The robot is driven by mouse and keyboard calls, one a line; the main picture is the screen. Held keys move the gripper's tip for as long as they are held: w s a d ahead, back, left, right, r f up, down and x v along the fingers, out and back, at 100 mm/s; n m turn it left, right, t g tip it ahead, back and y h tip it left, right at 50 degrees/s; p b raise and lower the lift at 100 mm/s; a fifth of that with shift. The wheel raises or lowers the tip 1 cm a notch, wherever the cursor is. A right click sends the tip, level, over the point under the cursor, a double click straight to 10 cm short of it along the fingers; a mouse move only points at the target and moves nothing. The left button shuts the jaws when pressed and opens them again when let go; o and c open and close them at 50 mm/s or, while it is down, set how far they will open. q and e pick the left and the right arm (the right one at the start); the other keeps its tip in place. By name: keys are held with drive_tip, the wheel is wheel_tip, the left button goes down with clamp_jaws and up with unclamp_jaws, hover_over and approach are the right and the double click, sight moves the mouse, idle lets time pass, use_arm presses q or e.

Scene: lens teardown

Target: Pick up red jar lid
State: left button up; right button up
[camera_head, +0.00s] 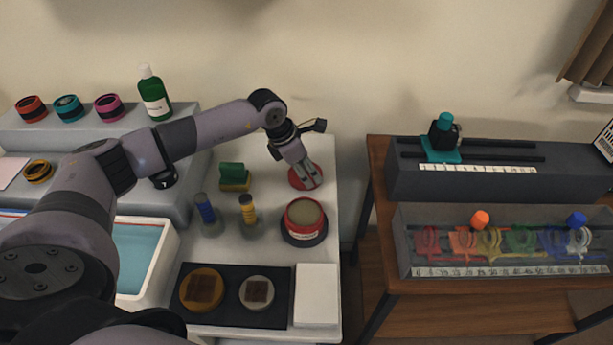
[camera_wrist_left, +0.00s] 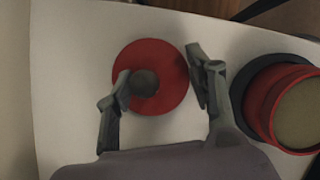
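The red jar lid (camera_head: 299,183) is a flat red disc lying on the white table near its right side, partly hidden by my gripper in the head view. In the left wrist view the lid (camera_wrist_left: 158,55) shows a dark round knob (camera_wrist_left: 145,83) on top. My left gripper (camera_head: 309,184) is above the lid, pointing down. Its fingers (camera_wrist_left: 160,82) are apart, with the knob between them but closer to the left finger. The red jar (camera_head: 304,217) stands open in front of the lid on a dark round base. My right gripper is not in view.
Two small bottles (camera_head: 248,212) and a green-and-yellow sponge (camera_head: 235,176) stand left of the lid. A black mat (camera_head: 229,315) with two round pieces lies in front. The table's right edge is close to the lid, with a gap before the wooden table (camera_head: 490,300).

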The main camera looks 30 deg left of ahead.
use_arm(q)
drive_tip(key=c, duration=0.6)
